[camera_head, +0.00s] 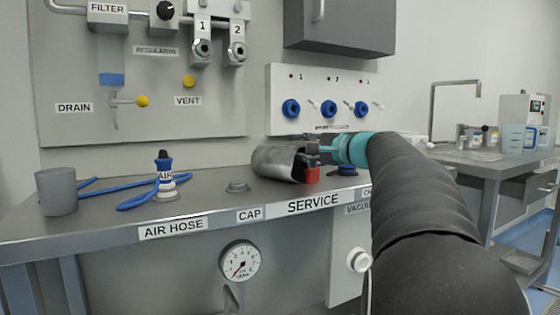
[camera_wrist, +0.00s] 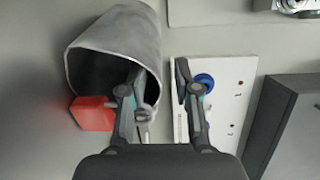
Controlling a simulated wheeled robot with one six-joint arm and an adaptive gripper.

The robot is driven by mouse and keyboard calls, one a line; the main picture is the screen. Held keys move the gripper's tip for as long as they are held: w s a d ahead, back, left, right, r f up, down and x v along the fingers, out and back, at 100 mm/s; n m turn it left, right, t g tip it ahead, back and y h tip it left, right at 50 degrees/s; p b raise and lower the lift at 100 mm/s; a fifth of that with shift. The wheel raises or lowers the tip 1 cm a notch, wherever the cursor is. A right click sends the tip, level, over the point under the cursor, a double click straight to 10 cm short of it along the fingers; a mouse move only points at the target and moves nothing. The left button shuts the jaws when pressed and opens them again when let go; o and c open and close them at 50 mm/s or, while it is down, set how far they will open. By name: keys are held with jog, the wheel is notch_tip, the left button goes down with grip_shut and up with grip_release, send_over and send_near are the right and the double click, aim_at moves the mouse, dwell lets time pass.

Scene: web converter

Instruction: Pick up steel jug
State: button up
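A grey metal jug (camera_head: 277,161) is on its side at the bench's service section, its mouth facing right toward my gripper. In the wrist view the jug (camera_wrist: 122,32) is at upper left, with its dark open mouth toward the camera. My gripper (camera_wrist: 160,72) is open, its fingertips apart. One finger overlaps the mouth; the other is outside, beyond the rim, with a gap. In the head view my gripper (camera_head: 313,150) is at the mouth, partly hidden. Whether the jug touches the bench is unclear.
A red block (camera_head: 312,176) is at the mouth's lower edge; it also shows in the wrist view (camera_wrist: 92,113). A panel with blue knobs (camera_head: 325,77) is behind. A grey cup (camera_head: 56,191), blue air hose (camera_head: 140,201) and small cap (camera_head: 237,186) are left.

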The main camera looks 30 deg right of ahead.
jog(key=x, duration=0.5)
jog(key=shift+w+a, duration=0.1)
jog(key=shift+w, duration=0.1)
jog(key=shift+c, duration=0.2)
grip_shut()
